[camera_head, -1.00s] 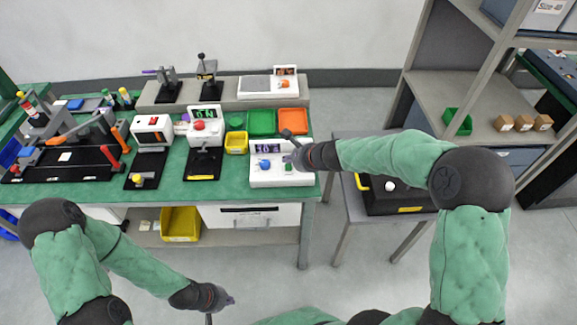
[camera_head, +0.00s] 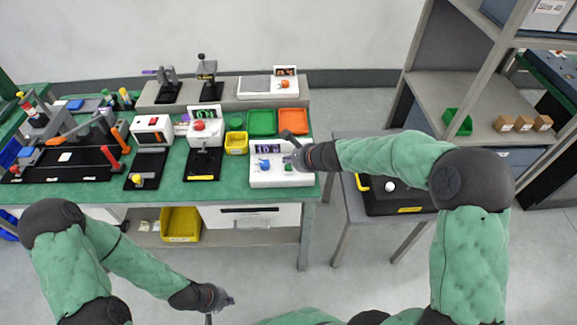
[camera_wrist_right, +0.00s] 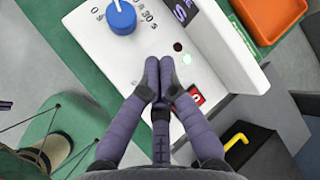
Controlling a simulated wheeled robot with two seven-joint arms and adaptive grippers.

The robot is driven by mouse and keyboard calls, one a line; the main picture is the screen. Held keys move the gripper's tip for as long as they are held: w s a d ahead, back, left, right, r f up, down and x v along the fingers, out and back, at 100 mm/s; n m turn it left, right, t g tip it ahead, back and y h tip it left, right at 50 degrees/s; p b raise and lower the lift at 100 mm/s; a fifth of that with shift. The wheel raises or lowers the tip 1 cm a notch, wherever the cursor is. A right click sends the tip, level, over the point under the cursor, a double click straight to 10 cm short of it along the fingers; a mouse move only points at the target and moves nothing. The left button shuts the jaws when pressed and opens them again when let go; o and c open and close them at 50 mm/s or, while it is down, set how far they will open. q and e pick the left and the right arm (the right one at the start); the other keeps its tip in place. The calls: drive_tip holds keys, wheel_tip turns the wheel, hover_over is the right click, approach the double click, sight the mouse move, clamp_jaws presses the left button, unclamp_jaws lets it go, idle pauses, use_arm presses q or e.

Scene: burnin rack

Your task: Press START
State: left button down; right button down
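The white box with the controls (camera_head: 283,181) stands at the right end of the green bench. It has a blue knob (camera_head: 264,163), a small display (camera_head: 267,149) and a green button (camera_head: 289,168). The wrist view shows the knob (camera_wrist_right: 121,17), a lit green lamp (camera_wrist_right: 187,60), a dark red lamp (camera_wrist_right: 178,46) and part of a red square (camera_wrist_right: 195,96). My right gripper (camera_head: 291,160) is over the box by the green button. Its fingertips (camera_wrist_right: 160,72) are together, empty, and hide the panel there; contact is unclear. My left gripper (camera_head: 230,300) hangs low before the bench.
Green (camera_head: 262,122) and orange (camera_head: 293,121) trays lie behind the box, with a yellow bin (camera_head: 236,143) to their left. A grey side table with a black case (camera_head: 400,205) stands to the right. Other bench devices stand left. The floor in front is clear.

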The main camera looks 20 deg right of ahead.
sight(290, 168)
drive_tip(key=shift+f+b, duration=0.4)
drive_tip(key=shift+f, duration=0.05)
drive_tip(key=shift+f+b, duration=0.5)
idle(0.7)
drive_tip(key=shift+r, duration=0.15)
drive_tip(key=shift+r+p, duration=0.8)
drive_tip(key=shift+p, duration=0.05)
wheel_tip(290, 168, up, 5)
drive_tip(key=p, duration=0.4)
drive_tip(key=shift+p, duration=0.4)
idle(0.6)
